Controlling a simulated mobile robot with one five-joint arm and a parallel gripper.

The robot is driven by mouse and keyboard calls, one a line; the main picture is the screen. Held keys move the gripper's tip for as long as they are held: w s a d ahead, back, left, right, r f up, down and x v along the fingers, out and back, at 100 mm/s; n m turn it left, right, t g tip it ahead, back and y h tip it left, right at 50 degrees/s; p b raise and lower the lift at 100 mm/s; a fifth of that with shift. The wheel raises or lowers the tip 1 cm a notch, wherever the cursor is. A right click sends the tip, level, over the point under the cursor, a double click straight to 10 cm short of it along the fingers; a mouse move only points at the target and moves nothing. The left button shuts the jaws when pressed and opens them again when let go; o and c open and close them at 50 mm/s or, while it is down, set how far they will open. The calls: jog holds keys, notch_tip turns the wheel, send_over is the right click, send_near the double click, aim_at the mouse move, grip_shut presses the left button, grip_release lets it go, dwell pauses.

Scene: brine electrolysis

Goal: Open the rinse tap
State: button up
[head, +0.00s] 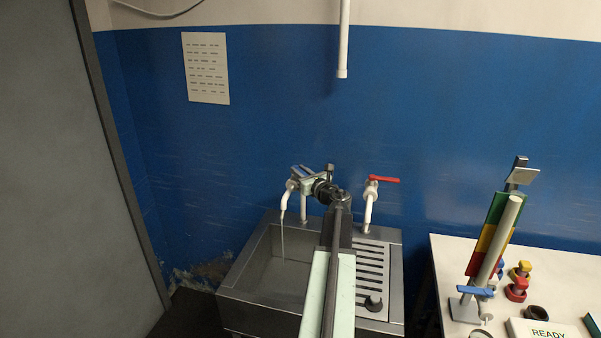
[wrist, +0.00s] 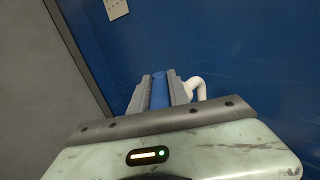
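A white tap with a spout (head: 286,197) stands at the sink's back left. A thin stream of water (head: 282,238) falls from it into the basin. My gripper (head: 300,172) is at the top of this tap. In the wrist view, a blue handle (wrist: 160,92) fills the space between my two fingers, which appear closed on its sides. The white spout (wrist: 198,88) shows just right of the fingers. Much of the handle is hidden by my gripper. A second white tap (head: 369,205) with a red lever (head: 384,179) stands to the right, apart from my gripper.
The metal sink (head: 240,290) has a slotted drainboard (head: 370,260) with a dark knob-like item on it. My arm crosses above the sink. A white table (head: 560,262) at right carries a coloured stand (head: 492,235) and small parts. A white pipe (head: 343,40) hangs above.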

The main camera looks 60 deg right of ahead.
grip_shut()
dwell(1.0)
jog(key=shift+s, duration=0.1)
